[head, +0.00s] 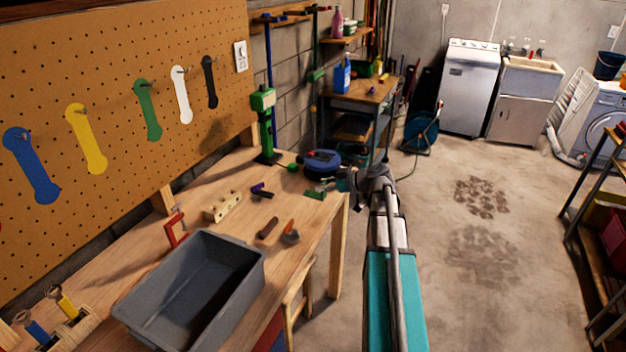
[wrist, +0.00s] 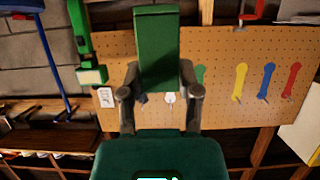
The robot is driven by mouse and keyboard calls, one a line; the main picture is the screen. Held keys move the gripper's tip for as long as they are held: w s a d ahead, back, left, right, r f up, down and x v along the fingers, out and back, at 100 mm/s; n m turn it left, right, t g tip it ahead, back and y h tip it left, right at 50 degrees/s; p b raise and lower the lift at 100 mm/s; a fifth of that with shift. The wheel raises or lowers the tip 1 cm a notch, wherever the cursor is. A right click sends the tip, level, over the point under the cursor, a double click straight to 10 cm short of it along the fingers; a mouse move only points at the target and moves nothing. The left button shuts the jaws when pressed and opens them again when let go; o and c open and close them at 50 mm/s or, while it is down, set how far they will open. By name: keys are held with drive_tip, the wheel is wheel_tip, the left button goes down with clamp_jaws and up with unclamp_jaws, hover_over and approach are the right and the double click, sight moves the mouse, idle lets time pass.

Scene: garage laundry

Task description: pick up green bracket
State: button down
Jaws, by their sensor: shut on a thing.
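The green bracket (wrist: 158,48) is between the two fingers of my gripper (wrist: 160,95) in the wrist view. Its long flat face stands up past the fingertips, and its lower end is partly hidden between them. In the head view my gripper (head: 358,182) is at the right far corner of the workbench, shut on the bracket. The bracket (head: 316,193) shows there as a small green piece left of the fingers. I cannot tell from the head view how far it is above the bench top.
The workbench (head: 320,232) holds a grey bin (head: 257,262), a wooden block with holes (head: 222,206), a red clamp (head: 175,230) and small tools. A round blue device (head: 322,161) and a green stand (head: 264,125) are near my gripper. A pegboard (head: 110,60) rises behind. Open floor lies right.

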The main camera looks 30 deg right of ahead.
drive_tip(key=s, duration=0.1)
drive_tip(key=s+d+r+p, duration=0.1)
drive_tip(key=s, duration=0.1)
drive_tip(key=s+r, duration=0.1)
drive_tip(key=shift+s+d+p, duration=0.2)
drive_tip(key=shift+s+p, duration=0.1)
drive_tip(key=shift+d, duration=0.1)
idle(0.8)
